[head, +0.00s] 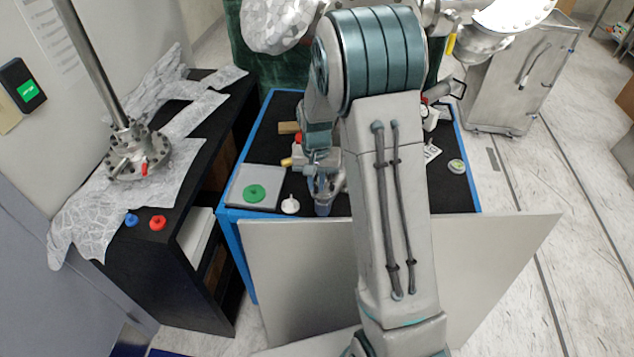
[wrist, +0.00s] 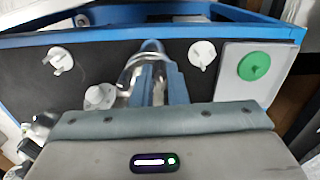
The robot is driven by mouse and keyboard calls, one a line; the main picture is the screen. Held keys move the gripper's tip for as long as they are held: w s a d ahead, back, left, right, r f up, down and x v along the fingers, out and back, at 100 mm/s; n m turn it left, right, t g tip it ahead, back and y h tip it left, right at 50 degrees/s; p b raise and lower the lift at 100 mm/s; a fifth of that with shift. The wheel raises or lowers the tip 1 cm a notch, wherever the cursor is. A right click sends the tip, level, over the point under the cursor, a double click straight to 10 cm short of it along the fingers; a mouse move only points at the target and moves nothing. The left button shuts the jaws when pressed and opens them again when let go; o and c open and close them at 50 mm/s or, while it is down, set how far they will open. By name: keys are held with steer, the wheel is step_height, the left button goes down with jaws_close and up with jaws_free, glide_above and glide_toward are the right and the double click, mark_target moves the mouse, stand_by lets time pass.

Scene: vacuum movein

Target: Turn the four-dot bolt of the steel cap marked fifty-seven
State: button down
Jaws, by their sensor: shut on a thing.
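My gripper (head: 323,200) points down over the black top of a blue-framed cart (head: 228,206). Its blue fingers (wrist: 158,82) also show in the wrist view. They are shut on a shiny steel part (wrist: 133,68), which they mostly hide. I cannot make out a number or any dots on it, so I cannot tell whether it is the cap marked fifty-seven or its four-dot bolt. A second steel flanged fitting (head: 139,152) with a red piece stands on the black shelf at the left, below a steel rod. Its markings are too small to read.
A grey plate with a green ring (head: 254,193) and a white knob (head: 290,205) lie left of my gripper. Further white knobs (wrist: 201,54) show in the wrist view. A red ring (head: 157,222) and a blue one (head: 131,220) lie on the shelf.

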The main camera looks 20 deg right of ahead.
mark_target(317, 184)
steer(key=m+b, duration=0.1)
steer(key=m, duration=0.7)
steer(key=shift+m, duration=0.3)
steer(key=shift+r, duration=0.1)
stand_by(0.4)
steer(key=c, duration=1.7)
jaws_free()
steer(key=shift+d, duration=0.1)
step_height(317, 184, up, 12)
steer(key=shift+b, duration=0.9)
